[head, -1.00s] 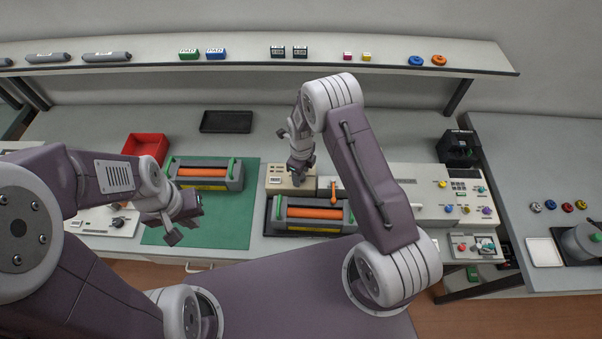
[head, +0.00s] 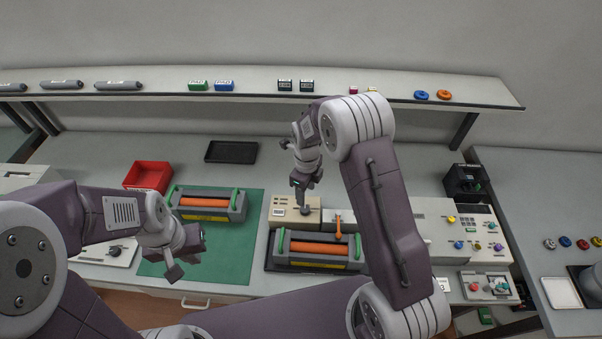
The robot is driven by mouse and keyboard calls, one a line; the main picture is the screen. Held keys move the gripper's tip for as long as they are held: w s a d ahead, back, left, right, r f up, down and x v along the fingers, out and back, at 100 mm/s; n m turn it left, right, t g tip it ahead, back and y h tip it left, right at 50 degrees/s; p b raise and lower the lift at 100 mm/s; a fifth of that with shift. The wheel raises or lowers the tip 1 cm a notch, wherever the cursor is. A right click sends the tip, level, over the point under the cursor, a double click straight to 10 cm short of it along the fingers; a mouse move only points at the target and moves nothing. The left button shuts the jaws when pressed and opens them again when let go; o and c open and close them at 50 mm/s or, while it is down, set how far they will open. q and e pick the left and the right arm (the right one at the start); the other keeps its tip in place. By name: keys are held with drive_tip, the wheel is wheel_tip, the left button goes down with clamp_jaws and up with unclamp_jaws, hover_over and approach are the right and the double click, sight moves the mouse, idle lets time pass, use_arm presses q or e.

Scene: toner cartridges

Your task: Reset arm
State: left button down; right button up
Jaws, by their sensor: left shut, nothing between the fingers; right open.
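My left gripper (head: 186,262) is over the front edge of the green mat (head: 233,265), shut with nothing held. My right gripper (head: 303,196) is above the beige device (head: 283,212) on the bench, open and pointing down, apart from the cartridges. One toner cartridge (head: 207,203) with an orange roller and green end handles lies on the green mat. A second cartridge (head: 318,249) of the same kind lies in front of the beige device. My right forearm hides part of the bench to its right.
A red tray (head: 149,176) and a black tray (head: 231,152) lie at the back. A shelf (head: 260,93) above holds grey cylinders, pad boxes and coloured rings. A control panel (head: 470,230) with coloured knobs is right of my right arm.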

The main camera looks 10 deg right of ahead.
drive_tip(key=s+d+r+n+t+b, duration=0.2)
drive_tip(key=s+d+r+b, duration=0.15)
drive_tip(key=r, duration=0.35)
drive_tip(key=s+f+n, duration=0.2)
drive_tip(key=s+n, duration=1.2)
drive_tip(key=n, duration=1)
drive_tip(key=shift+s+d+f+g+b, duration=0.3)
drive_tip(key=shift+d+g+b, duration=0.05)
drive_tip(key=shift+d+g, duration=0.05)
